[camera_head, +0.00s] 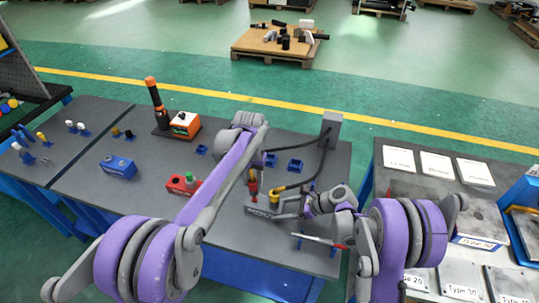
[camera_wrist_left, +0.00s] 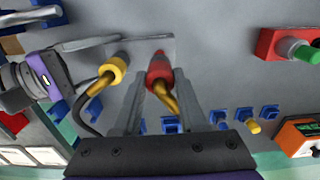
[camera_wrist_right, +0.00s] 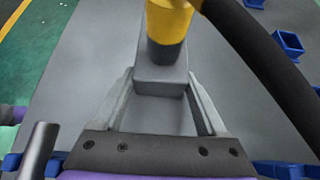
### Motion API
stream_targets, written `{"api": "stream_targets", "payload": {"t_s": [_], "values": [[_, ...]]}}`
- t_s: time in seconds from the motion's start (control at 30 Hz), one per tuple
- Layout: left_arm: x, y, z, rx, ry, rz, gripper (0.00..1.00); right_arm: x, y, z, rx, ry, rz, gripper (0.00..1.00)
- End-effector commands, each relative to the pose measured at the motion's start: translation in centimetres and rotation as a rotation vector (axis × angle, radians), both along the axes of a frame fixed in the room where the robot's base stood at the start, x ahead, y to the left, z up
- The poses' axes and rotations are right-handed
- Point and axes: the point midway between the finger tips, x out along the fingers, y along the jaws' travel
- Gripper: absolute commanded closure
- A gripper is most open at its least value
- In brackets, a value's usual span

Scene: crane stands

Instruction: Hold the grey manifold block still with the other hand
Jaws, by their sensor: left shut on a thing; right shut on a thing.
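The grey manifold block (camera_head: 258,209) lies on the dark table. It also shows in the left wrist view (camera_wrist_left: 138,50) and the right wrist view (camera_wrist_right: 160,77). A red fitting (camera_wrist_left: 159,66) with a brass elbow and a yellow fitting (camera_wrist_left: 118,66) with a black hose stand on it. My left gripper (camera_wrist_left: 163,74) is shut on the red fitting; in the head view its fingers are hard to make out. My right gripper (camera_wrist_right: 161,80) is shut on the block's end, one finger on each side, beside the yellow fitting (camera_wrist_right: 167,25).
The black hose (camera_wrist_right: 265,70) runs from the yellow fitting to a grey post (camera_head: 332,129). A red-handled screwdriver (camera_head: 320,241) lies near the front. A red block with a green knob (camera_head: 184,184), a blue block (camera_head: 118,167) and an orange device (camera_head: 185,124) stand left.

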Motion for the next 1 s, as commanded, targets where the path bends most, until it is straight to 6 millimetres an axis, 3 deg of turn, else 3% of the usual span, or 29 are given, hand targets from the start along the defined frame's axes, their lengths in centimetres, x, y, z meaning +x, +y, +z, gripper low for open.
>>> {"api": "stream_targets", "payload": {"t_s": [1.0], "values": [[0.0,0.01,-1.27,0.0,0.0,0.0,1.0,0.01,0.03,0.04,0.001,0.0,0.0,1.0]]}}
